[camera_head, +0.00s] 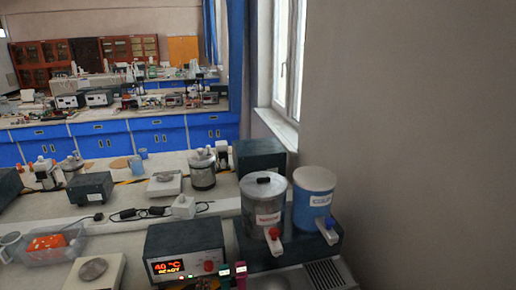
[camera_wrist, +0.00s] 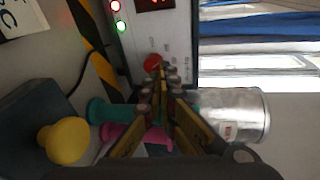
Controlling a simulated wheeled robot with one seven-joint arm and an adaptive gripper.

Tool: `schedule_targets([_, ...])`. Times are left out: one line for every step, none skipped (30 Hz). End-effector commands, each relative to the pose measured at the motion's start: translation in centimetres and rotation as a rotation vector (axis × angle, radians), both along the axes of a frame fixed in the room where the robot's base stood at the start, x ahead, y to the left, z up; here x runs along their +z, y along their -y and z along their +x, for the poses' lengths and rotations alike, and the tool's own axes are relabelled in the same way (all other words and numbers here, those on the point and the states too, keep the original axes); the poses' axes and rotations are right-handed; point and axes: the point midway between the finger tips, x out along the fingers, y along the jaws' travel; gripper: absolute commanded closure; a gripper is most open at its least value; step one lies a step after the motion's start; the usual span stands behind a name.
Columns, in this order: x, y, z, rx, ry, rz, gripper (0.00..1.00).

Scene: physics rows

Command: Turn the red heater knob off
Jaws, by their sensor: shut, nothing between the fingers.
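The heater control box (camera_head: 190,243) stands at the front of the bench in the head view, its lit display showing 40 °C and a second line. Its red knob (camera_head: 209,266) is at the lower right of its face. In the wrist view the red knob (camera_wrist: 152,62) sits on the pale panel, partly hidden by my fingertips. My gripper (camera_wrist: 161,72) is shut and empty, its tips overlapping the knob's lower right edge. I cannot tell whether they touch it. The knob's pointer direction is not clear. I cannot make out my gripper in the head view.
Right of the box stand a steel pot (camera_head: 264,205) with a red tap and a blue container (camera_head: 314,205). A small green item (camera_head: 225,273) and a pink item (camera_head: 241,274) stand close by the box. A yellow knob-like object (camera_wrist: 65,140) is at left in the wrist view.

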Motion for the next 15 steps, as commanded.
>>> schedule_targets([0.8, 0.2, -0.1, 0.018, 0.004, -0.085, 1.00])
schedule_targets([0.8, 0.3, -0.1, 0.031, 0.010, -0.136, 1.00])
schedule_targets([0.8, 0.5, -0.2, 0.046, 0.017, -0.203, 1.00])
schedule_targets([0.8, 0.6, -0.2, 0.057, 0.021, -0.250, 1.00])
schedule_targets([0.8, 0.7, -0.3, 0.068, 0.025, -0.294, 1.00])
schedule_targets([0.8, 0.8, -0.3, 0.081, 0.030, -0.349, 1.00])
schedule_targets([0.8, 0.8, -0.4, 0.091, 0.035, -0.386, 1.00])
schedule_targets([0.8, 0.9, -0.4, 0.099, 0.039, -0.420, 1.00])
schedule_targets([0.8, 1.0, -0.5, 0.109, 0.044, -0.460, 1.00])
schedule_targets([0.8, 1.1, -0.5, 0.115, 0.046, -0.488, 1.00])
schedule_targets([0.7, 1.1, -0.6, 0.121, 0.048, -0.511, 1.00])
schedule_targets([0.6, 1.2, -0.6, 0.128, 0.050, -0.537, 1.00])
schedule_targets([0.6, 1.2, -0.6, 0.132, 0.052, -0.554, 1.00])
schedule_targets([0.5, 1.2, -0.7, 0.136, 0.053, -0.566, 1.00])
schedule_targets([0.5, 1.2, -0.6, 0.139, 0.056, -0.580, 1.00])
